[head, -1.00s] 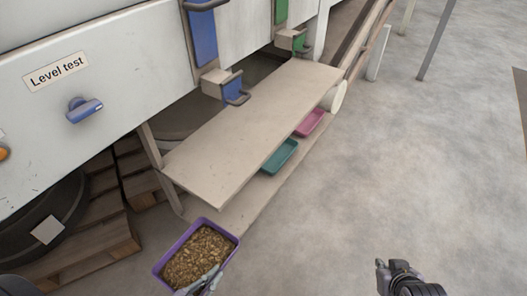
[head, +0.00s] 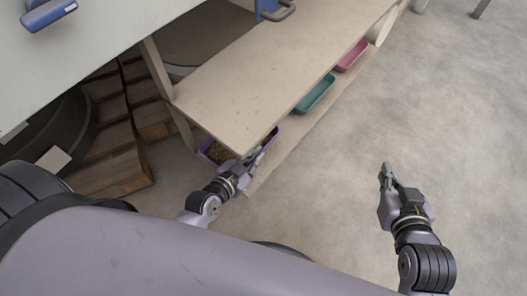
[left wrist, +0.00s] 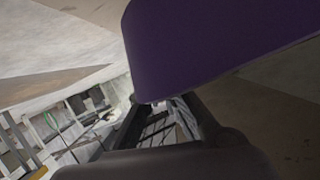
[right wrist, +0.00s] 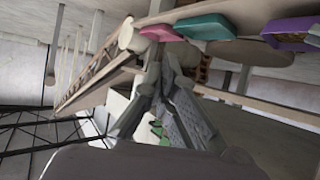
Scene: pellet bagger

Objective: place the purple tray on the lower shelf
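The purple tray (head: 206,149) holds brown pellets and is at the near end of the lower shelf (head: 262,172), partly hidden under the upper board. My left gripper (head: 254,158) is at the tray's front side and appears shut on its rim. The tray's purple wall (left wrist: 215,45) fills the top of the left wrist view, close to the fingers. The tray also shows in the right wrist view (right wrist: 284,27). Whether its base touches the shelf is hidden. My right gripper (head: 386,172) is empty over the floor, its fingertips close together.
A teal tray (head: 315,94) and a pink tray (head: 352,56) sit farther along the lower shelf. The upper board (head: 262,78) overhangs them. The floor to the right is clear.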

